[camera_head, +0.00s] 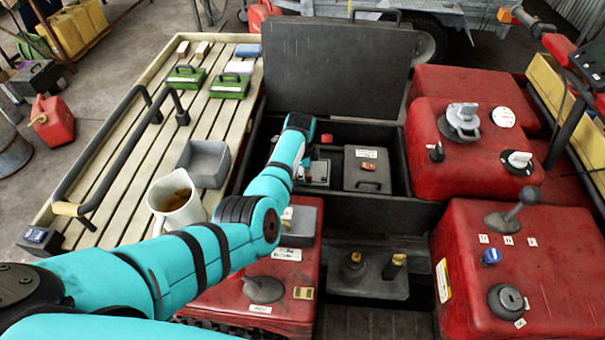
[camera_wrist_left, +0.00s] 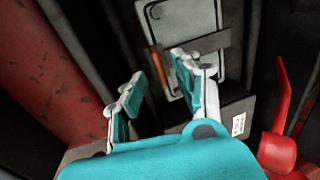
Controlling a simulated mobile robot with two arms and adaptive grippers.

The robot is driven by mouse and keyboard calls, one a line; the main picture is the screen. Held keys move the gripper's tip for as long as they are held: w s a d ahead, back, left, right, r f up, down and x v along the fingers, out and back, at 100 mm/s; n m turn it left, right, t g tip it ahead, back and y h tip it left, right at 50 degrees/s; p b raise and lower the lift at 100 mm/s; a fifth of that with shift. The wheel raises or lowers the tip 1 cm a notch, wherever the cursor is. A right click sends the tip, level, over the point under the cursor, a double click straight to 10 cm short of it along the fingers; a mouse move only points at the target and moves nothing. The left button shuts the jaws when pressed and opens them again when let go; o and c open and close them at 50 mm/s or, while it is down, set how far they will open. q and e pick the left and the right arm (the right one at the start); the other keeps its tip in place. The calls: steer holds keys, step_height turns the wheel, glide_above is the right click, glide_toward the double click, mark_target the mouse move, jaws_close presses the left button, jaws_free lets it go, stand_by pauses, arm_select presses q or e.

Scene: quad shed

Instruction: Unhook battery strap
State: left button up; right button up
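In the left wrist view a pale grey box face (camera_wrist_left: 196,18), which looks like the battery, has a dark strap (camera_wrist_left: 210,45) across it. An orange piece (camera_wrist_left: 158,62) sits at the strap's left end. My left gripper (camera_wrist_left: 160,88) is open and empty, its two teal fingers apart in front of the strap's orange end; contact cannot be told. In the head view my left arm reaches into the black compartment, and its wrist hides much of the gripper. A grey battery-like box (camera_head: 318,178) shows just beside it. My right gripper is not in view.
A dark box (camera_head: 368,180) with a handle stands right of the battery. A red lever (camera_wrist_left: 284,105) stands near the gripper's right side. The raised black lid (camera_head: 335,70) is behind. Red housings (camera_head: 470,140) flank the right; a slatted rack (camera_head: 130,165) holds a jug (camera_head: 178,205).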

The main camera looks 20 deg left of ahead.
arm_select(q)
steer(key=shift+w+f, duration=0.15)
steer(key=shift+f, duration=0.45)
steer(key=shift+c, duration=0.4)
jaws_close()
